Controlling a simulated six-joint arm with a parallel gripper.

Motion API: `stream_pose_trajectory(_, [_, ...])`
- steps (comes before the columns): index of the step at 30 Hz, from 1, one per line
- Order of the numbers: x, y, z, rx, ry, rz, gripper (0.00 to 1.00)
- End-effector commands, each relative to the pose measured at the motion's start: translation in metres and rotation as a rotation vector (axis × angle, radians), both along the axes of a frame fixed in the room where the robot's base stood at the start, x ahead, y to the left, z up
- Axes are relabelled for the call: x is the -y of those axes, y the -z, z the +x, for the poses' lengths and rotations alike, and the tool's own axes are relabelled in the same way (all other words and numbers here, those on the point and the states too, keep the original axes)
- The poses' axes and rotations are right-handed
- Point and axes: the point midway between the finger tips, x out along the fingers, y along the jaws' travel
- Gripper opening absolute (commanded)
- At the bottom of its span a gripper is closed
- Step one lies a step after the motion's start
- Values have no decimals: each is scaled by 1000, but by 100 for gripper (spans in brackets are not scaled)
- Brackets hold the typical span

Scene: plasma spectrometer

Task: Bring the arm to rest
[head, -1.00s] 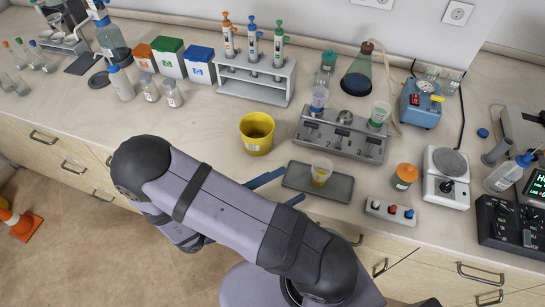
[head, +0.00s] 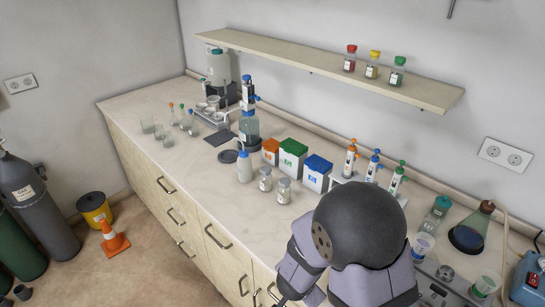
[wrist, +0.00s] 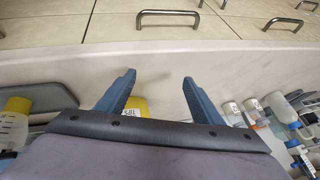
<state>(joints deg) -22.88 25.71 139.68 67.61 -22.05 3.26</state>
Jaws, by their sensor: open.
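My gripper (wrist: 160,78) is open and empty in the wrist view, its two blue fingers apart. The fingers are above the front edge of the bench (wrist: 220,52), pointing toward the drawer fronts. Part of a yellow tub (wrist: 138,104) with a label shows beside the left finger. In the head view my arm is folded at the lower right, in front of the bench, and the gripper itself is hidden.
Drawer handles (wrist: 168,14) lie beyond the fingertips. In the head view, small bottles (head: 283,190), colored boxes (head: 292,160) and a pipette rack (head: 345,183) stand near my arm. An orange cone (head: 114,238) stands on the floor.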

Motion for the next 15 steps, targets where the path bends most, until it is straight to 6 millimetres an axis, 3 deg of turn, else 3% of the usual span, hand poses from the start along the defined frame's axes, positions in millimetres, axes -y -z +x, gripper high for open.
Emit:
stream_pose_trajectory(4, [-23, -9, -4, -51, -221, 103, 61])
stream_pose_trajectory(8, [-29, -20, -28, -136, -441, 137, 61])
stream_pose_trajectory(11, [-18, -26, -58, -224, -594, 119, 61])
stream_pose_trajectory(15, [11, -31, -99, -359, -744, 57, 61])
